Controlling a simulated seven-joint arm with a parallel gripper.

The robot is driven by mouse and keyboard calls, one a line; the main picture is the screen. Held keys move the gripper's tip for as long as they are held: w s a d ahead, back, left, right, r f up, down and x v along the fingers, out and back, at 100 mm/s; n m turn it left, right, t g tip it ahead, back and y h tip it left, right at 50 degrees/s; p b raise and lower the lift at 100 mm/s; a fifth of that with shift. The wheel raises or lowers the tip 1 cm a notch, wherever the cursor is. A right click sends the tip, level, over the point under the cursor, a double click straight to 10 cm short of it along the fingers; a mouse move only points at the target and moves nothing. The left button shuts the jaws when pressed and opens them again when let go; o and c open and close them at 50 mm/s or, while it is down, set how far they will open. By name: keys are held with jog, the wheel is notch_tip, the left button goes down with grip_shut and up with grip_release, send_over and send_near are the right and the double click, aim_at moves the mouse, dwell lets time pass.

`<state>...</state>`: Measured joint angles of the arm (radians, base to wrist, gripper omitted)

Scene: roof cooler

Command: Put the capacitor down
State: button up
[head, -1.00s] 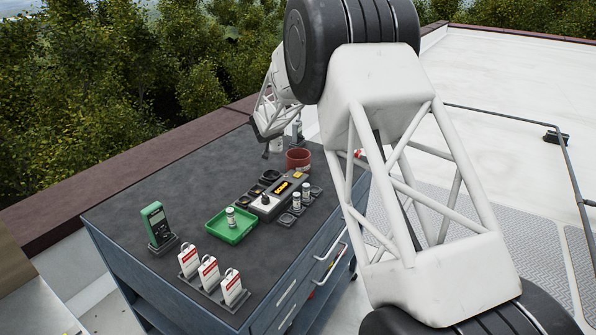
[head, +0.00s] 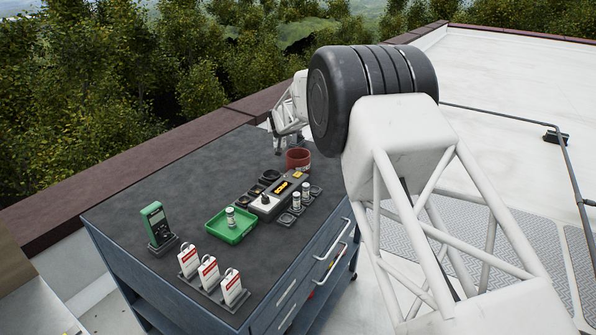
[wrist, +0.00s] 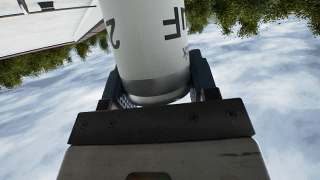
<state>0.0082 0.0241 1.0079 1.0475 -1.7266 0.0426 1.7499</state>
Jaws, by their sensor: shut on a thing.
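My gripper (wrist: 153,88) is shut on a capacitor (wrist: 150,40), a white can with dark print and a grey band near one end. The wrist view is upside down, with sky at the bottom. In the head view my arm hides most of the gripper and the held can, beyond the far end of the dark bench top (head: 150,180). Another small white can (head: 230,216) stands in a green tray (head: 216,226). Two more cans, a nearer one (head: 296,201) and a farther one (head: 305,190), stand upright on dark holders.
A black tester (head: 265,203) with an orange display lies beside the tray. A red cup (head: 298,160) stands behind it. A green meter (head: 157,223) and several red-and-white tags (head: 209,272) stand near the left and front. The bench's far left top is bare.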

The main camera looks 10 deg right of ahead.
jog(key=shift+w+d+r+n+y, duration=0.15)
jog(key=shift+w+d+n+y, duration=0.1)
jog(key=shift+n+y, duration=0.3)
jog(key=shift+w+d+r+n+y, duration=0.1)
jog(key=shift+d+n+y, duration=0.15)
jog(key=shift+n+y, duration=0.3)
jog(key=shift+s+d+r+n+g+y, duration=0.4)
jog(key=shift+d+n+g+y, duration=0.3)
jog(key=shift+n+y, duration=0.5)
jog(key=shift+s+d+r+n+g+y, duration=0.35)
jog(key=shift+d+r+n+g+y, duration=0.15)
jog(key=shift+d+n+y, duration=0.6)
jog(key=shift+s+d+r+n+g+y, duration=0.35)
jog(key=shift+d+n+g+y, duration=0.3)
jog(key=shift+n+y, duration=0.65)
jog(key=shift+f, duration=0.1)
notch_tip(320, 180, down, 6)
jog(key=shift+f, duration=1.9)
jog(key=shift+f, duration=0.6)
